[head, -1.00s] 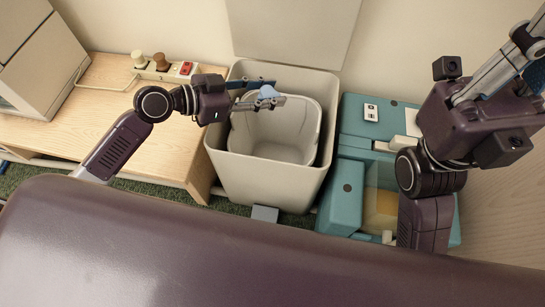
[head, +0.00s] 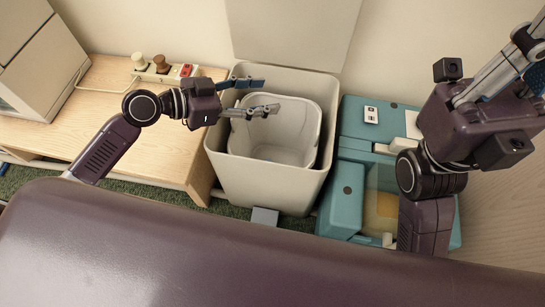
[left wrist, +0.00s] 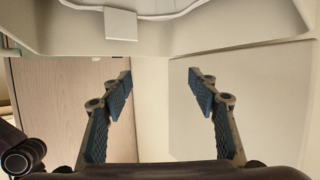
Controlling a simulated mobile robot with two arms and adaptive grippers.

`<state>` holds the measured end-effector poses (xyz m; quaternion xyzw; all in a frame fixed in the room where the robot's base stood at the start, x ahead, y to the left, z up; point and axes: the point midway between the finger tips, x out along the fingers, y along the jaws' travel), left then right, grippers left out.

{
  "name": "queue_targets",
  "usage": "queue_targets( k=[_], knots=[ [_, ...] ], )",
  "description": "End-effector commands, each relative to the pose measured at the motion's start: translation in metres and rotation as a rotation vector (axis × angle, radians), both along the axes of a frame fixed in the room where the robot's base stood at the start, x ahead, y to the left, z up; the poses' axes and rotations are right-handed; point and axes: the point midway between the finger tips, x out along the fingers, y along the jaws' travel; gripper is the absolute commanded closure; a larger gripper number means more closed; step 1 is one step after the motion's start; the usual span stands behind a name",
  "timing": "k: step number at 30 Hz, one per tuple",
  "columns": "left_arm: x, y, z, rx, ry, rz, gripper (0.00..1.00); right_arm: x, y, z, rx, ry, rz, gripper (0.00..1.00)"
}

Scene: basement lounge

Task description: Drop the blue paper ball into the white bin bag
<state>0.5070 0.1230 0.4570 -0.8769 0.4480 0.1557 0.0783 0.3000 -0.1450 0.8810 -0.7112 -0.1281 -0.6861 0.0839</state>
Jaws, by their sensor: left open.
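The white bin bag (head: 272,152) lines a tall pale bin (head: 258,187) whose lid stands raised against the wall. My left gripper (head: 269,96) is over the bin's opening toward its back left, with its fingers spread apart and nothing between them. The left wrist view also shows the open, empty fingers (left wrist: 160,88). The blue paper ball is not visible in either current view; the fingers and bin wall hide part of the bag's inside.
A wooden bench (head: 150,125) with a power strip (head: 168,72) stands left of the bin. A teal case (head: 350,150) stands close on its right. A purple padded surface (head: 250,255) fills the front.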

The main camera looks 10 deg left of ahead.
Motion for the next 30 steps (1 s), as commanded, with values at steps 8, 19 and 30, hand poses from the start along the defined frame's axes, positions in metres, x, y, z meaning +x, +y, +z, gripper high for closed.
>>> queue_targets(
  k=[8, 19, 30],
  knots=[
    [-0.030, 0.041, 0.016, 0.004, 0.004, 0.000, 0.45, 0.000, 0.000, 0.000, 0.000, 0.000, 0.000, 1.00],
    [-0.052, 0.071, 0.032, 0.002, 0.001, -0.001, 0.45, 0.000, 0.000, 0.000, -0.001, -0.001, 0.000, 1.00],
    [-0.054, 0.074, 0.034, 0.002, -0.001, -0.002, 0.45, 0.000, 0.000, 0.000, -0.001, 0.000, 0.000, 1.00]
  ],
)
